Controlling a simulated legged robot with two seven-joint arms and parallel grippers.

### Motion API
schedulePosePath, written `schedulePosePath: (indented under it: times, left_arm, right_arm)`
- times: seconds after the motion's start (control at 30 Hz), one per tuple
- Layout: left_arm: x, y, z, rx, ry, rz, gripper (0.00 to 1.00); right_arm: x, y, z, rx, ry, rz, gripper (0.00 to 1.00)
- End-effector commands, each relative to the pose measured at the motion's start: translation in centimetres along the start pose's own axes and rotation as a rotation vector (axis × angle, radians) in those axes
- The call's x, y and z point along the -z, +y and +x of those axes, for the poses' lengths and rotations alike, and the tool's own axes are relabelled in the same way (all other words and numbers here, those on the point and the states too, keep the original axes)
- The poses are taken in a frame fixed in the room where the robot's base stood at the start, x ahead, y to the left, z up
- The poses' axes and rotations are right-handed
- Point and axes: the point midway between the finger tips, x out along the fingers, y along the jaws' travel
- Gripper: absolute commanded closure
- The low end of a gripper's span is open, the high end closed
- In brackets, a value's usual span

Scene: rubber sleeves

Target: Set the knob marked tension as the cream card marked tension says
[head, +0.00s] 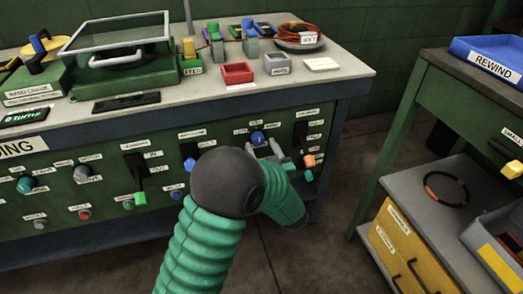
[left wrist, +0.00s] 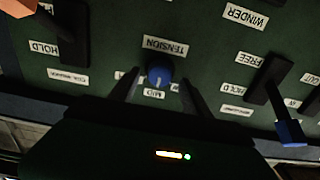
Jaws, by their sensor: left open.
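The blue tension knob (left wrist: 160,75) is on the dark green panel, under its TENSION label (left wrist: 165,47) in the upside-down left wrist view. A white pointer line on it is turned toward the MID label (left wrist: 153,95). In the head view the knob (head: 257,138) shows just beyond my left gripper (head: 266,149). That gripper is open, with one finger on each side of the knob; I cannot tell whether they touch it. A cream card (head: 322,64) lies on the bench top at the right; its writing is too small to read. My right gripper is out of view.
An orange-tipped lever (head: 309,160) is right of the knob. A green-handled lever (head: 140,198) and several other knobs are on the panel to the left. A red tray (head: 238,73) and a grey box (head: 277,64) stand on the bench. A second bench stands at right.

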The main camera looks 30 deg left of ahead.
Motion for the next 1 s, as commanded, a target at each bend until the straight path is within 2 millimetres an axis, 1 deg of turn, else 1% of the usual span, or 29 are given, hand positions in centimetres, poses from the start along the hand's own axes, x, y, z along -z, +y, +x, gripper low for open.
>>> schedulePosePath:
  times: [0.03, 0.13, 0.37, 0.4, 0.8, 0.83, 1.0]
  left_arm:
    - [-0.15, -0.01, 0.63, 0.001, 0.002, 0.0, 0.44]
    - [0.04, 0.1, 1.23, -0.001, 0.002, 0.001, 0.44]
    - [0.19, 0.16, 1.36, -0.002, 0.003, 0.002, 0.44]
    - [0.17, 0.13, 1.38, -0.002, 0.002, 0.002, 0.45]
    - [0.12, 0.12, 1.39, -0.001, 0.002, 0.002, 0.97]
    - [0.12, 0.12, 1.4, -0.001, 0.002, 0.002, 1.0]
    - [0.11, 0.12, 1.39, -0.001, 0.002, -0.002, 1.0]
  right_arm:
    - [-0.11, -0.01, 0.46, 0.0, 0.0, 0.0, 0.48]
    - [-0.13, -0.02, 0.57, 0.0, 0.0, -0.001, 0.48]
    - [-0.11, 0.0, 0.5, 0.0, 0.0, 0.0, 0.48]
    - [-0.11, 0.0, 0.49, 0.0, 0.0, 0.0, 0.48]
    - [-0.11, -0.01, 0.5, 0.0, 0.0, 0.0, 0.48]
    - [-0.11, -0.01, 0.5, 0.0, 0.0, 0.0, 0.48]
    - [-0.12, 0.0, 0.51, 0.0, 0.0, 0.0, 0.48]
